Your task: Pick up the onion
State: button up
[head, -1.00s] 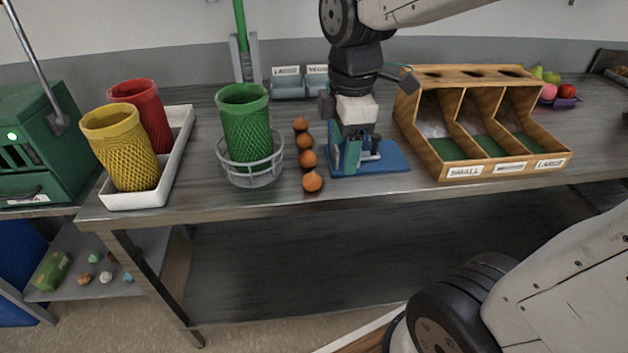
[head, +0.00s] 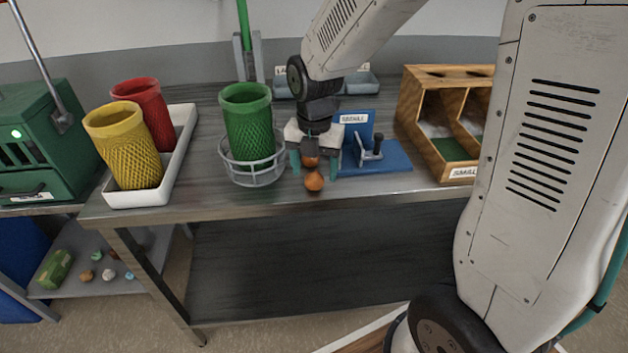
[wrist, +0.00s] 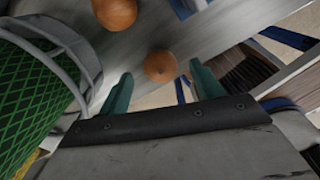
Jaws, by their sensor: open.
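In the head view, an orange-brown onion (head: 314,182) lies near the table's front edge. A second onion (head: 311,161) shows just behind it, partly covered by my gripper (head: 315,168). My gripper points down over the onion row, its teal fingers apart with nothing clamped. In the wrist view, one onion (wrist: 160,66) appears between and beyond the open fingertips of my gripper (wrist: 162,84). Another onion (wrist: 115,12) is cut by the top edge of that view. The other onions of the row are hidden behind my gripper in the head view.
A green mesh basket (head: 249,125) in a wire ring (head: 245,181) stands close left of my gripper. A blue stand (head: 385,159) with a small clamp is close right. A wooden bin (head: 410,110) is farther right, partly hidden by my arm. A white tray (head: 187,135) holds yellow and red baskets.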

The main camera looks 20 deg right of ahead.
notch_tip(320, 180, down, 2)
jog(key=shift+f, duration=0.15)
jog(key=c, duration=1.1)
